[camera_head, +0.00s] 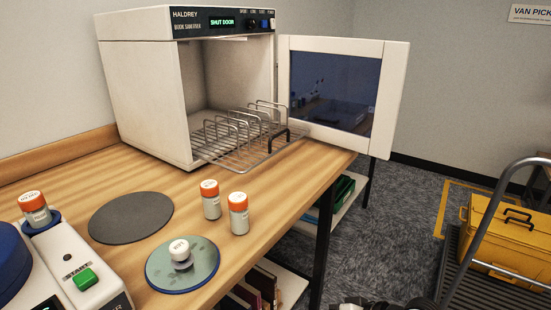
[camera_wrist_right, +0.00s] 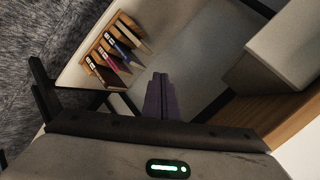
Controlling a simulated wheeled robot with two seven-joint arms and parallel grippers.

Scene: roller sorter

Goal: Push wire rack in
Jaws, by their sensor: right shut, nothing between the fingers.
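The wire rack (camera_head: 240,140) sticks out of the front of the white book sanitiser (camera_head: 150,100), partly inside its chamber. It has several upright wire loops and a black grip at its right front side, and looks empty. The sanitiser's door (camera_head: 385,95) stands wide open to the right. Its display reads "SHUT DOOR". My right gripper (camera_wrist_right: 160,82) shows in the right wrist view, shut and empty, well away from the rack. Dark parts at the bottom edge of the head view may be my right arm. My left gripper is in neither view.
The wooden bench (camera_head: 100,170) holds orange-capped bottles (camera_head: 239,215), a grey disc (camera_head: 130,218), a glass disc (camera_head: 182,264) with a small white-topped piece, and a device with a green START button (camera_head: 84,279). A yellow case (camera_head: 505,235) stands right. Books (camera_wrist_right: 120,45) sit on a lower shelf.

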